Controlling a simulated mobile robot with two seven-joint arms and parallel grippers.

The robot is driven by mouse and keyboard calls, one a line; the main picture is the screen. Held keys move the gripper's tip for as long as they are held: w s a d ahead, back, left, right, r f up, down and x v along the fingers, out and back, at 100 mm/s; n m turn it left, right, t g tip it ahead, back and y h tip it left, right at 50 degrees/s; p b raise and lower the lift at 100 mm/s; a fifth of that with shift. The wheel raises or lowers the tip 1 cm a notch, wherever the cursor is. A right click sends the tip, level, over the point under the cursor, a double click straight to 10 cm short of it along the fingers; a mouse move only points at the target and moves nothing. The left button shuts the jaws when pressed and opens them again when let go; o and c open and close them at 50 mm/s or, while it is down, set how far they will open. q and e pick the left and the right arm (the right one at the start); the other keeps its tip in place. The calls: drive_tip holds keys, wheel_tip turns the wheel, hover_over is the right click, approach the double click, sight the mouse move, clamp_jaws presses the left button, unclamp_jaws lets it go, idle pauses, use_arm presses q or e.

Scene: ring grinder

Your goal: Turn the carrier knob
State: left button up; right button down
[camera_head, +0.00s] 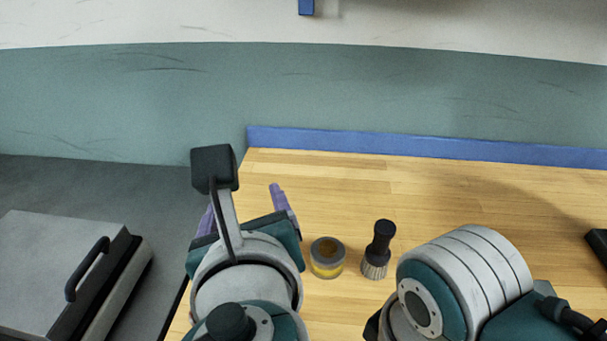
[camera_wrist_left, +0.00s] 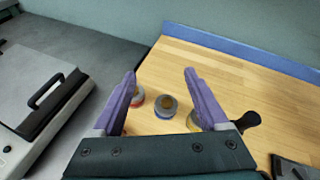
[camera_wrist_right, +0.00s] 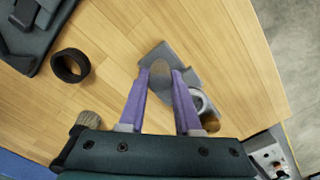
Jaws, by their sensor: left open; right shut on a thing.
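In the right wrist view, a flat grey fixture (camera_wrist_right: 185,65) lies on the wooden table. A rounded brownish-grey piece on it, which looks like the carrier knob (camera_wrist_right: 159,69), sits between the fingertips of my right gripper (camera_wrist_right: 161,76). That gripper is shut on it. A grey ring (camera_wrist_right: 199,101) and a small brown knob (camera_wrist_right: 211,124) are beside the right finger. In the head view the fixture is not seen. My left gripper (camera_wrist_left: 160,82) is open and empty, its purple fingers spread above the table's left edge; it also shows in the head view (camera_head: 244,203).
A yellow-banded tin (camera_head: 327,260) and an upright black-handled brush (camera_head: 377,252) stand right of my left gripper. A black ring (camera_wrist_right: 70,66) and a dark device (camera_wrist_right: 35,30) lie on the table. A grey machine with a handle (camera_head: 60,270) is at left.

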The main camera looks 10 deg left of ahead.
use_arm(q)
drive_tip(key=w+d+r+m+t+h, duration=0.55)
drive_tip(key=d+r+m+h, duration=0.35)
drive_tip(key=r, duration=0.4)
drive_tip(key=s+d+r+m+g+h, duration=0.35)
drive_tip(key=d+m+g+h, duration=0.35)
drive_tip(key=d+m+h, duration=0.3)
drive_tip(key=s+a+f+m+g+y, duration=0.6)
drive_tip(key=s+a+f+y, duration=0.15)
drive_tip(key=f, duration=0.25)
drive_tip(key=s+a+f+m+g+y, duration=0.5)
drive_tip(key=s+a+f+m+y, duration=0.15)
drive_tip(key=a+f, duration=0.3)
drive_tip(key=shift+y, duration=0.4)
wheel_tip(320, 180, down, 12)
drive_tip(key=shift+w+d+r, duration=0.1)
drive_tip(key=shift+r, duration=0.05)
